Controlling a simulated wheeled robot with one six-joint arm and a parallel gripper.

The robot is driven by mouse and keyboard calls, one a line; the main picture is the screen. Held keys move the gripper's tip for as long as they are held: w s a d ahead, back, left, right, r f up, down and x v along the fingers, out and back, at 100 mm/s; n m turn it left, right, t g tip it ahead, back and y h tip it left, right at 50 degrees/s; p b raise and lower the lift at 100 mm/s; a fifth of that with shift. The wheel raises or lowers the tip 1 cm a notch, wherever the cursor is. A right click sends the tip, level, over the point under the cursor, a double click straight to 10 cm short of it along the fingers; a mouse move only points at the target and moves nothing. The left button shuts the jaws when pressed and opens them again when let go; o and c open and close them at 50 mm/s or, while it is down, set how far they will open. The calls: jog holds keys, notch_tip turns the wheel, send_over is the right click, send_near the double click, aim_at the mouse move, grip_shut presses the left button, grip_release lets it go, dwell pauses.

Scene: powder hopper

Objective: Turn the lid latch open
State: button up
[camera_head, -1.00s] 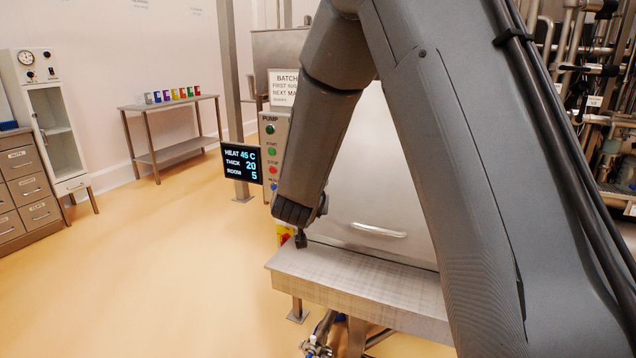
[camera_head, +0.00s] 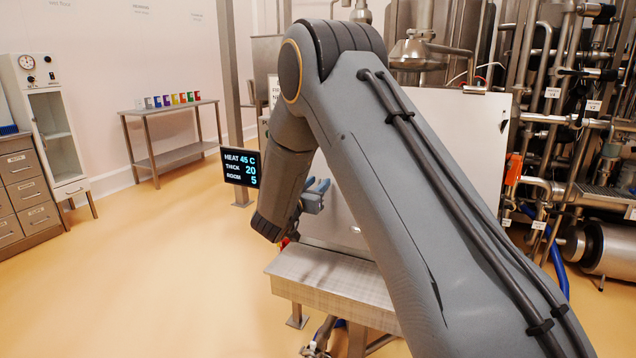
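I cannot make out the lid latch; my arm covers much of the machine. I cannot tell whether that fitting is a latch.
A metal step or shelf (camera_head: 325,280) juts out below my gripper. A display screen (camera_head: 240,167) stands just left of my wrist. Dense pipework (camera_head: 570,100) fills the right side. A side table (camera_head: 170,107) with small coloured blocks stands at the back left. The floor at left is clear.

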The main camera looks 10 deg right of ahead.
jog(key=shift+w+d, duration=0.3)
jog(key=shift+w, duration=0.15)
grip_shut()
